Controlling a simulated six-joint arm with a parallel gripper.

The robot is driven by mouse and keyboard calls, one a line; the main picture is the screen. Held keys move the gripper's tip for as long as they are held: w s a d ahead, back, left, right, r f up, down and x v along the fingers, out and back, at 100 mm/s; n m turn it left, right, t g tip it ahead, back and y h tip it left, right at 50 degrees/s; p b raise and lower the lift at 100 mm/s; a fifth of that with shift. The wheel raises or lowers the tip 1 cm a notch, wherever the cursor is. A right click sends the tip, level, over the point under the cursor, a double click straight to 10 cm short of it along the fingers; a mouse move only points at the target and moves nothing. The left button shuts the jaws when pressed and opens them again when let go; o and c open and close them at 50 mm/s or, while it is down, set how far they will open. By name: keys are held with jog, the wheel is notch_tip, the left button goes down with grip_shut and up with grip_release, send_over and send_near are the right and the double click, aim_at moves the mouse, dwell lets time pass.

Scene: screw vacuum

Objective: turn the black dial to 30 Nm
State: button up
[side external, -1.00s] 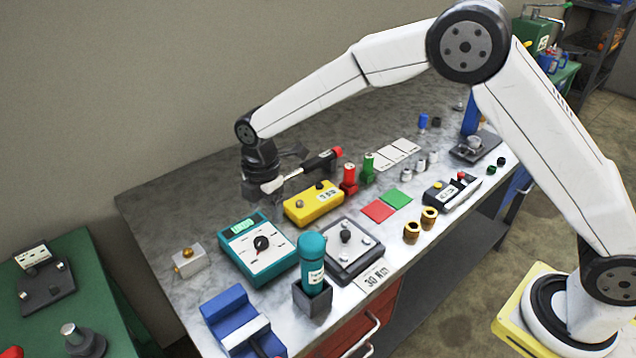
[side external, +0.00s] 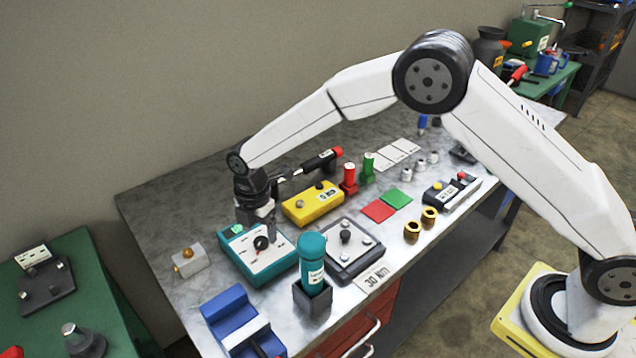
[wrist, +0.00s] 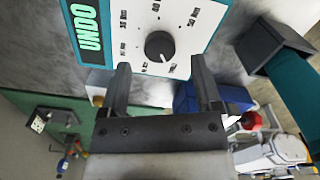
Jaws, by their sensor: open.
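The teal box (side external: 240,262) with a white face carries the black dial (side external: 261,243). In the wrist view the dial (wrist: 159,45) sits among printed Nm marks; its pointer seems to face the lower right, away from the 30 Nm mark (wrist: 123,20). The box's green display (wrist: 87,27) seems to read "UNDO". My gripper (side external: 258,228) is open and points down close above the box, near the dial. In the wrist view my gripper (wrist: 161,76) has one finger on each side of the dial's line, apart from it. Contact with the dial is not visible.
A teal bottle (side external: 312,262) in a dark holder stands right of the box. A yellow box (side external: 313,204) lies behind, and a black screwdriver with a red end (side external: 322,160) beyond it. A blue vise (side external: 235,318) is in front. A "30 Nm" card (side external: 372,277) lies at the table edge.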

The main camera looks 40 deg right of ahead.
aim_at(261, 243)
jog(key=shift+f, duration=1.45)
grip_shut()
